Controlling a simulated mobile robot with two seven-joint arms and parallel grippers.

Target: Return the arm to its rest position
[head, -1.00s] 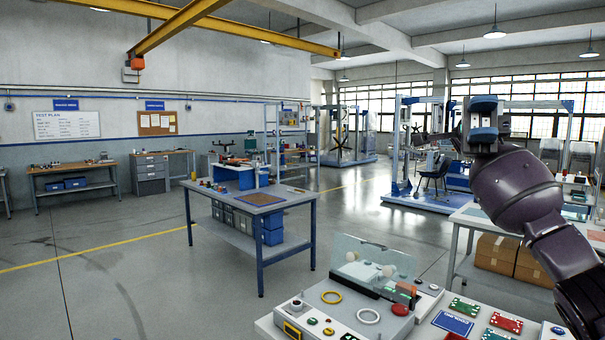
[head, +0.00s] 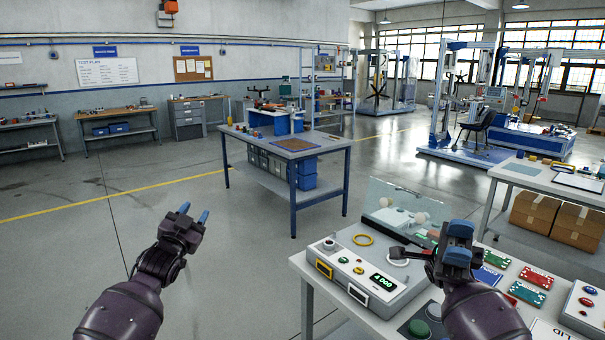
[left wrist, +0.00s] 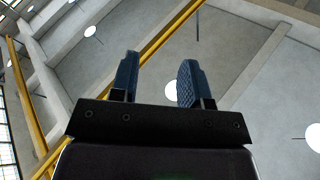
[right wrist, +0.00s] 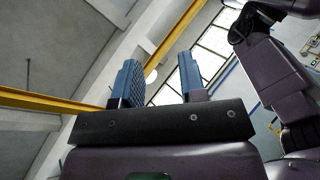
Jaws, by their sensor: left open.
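My left gripper (head: 195,213) is in the lower left of the head view, over bare floor. Its two blue fingers stand apart and hold nothing; they also show in the left wrist view (left wrist: 158,82) against the ceiling. My right gripper (head: 459,242) is at the lower right of the head view, in front of the test console. Its fingers look close together there, but the right wrist view (right wrist: 163,82) shows a clear gap with nothing between them. Both grippers point upward.
The white console (head: 335,258) with a clear shield (head: 392,203) stands on a bench at the right, partly hidden by my right arm. Green and red boards (head: 536,278) lie beside it. A blue-legged table (head: 290,150) stands further back. The floor at left is clear.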

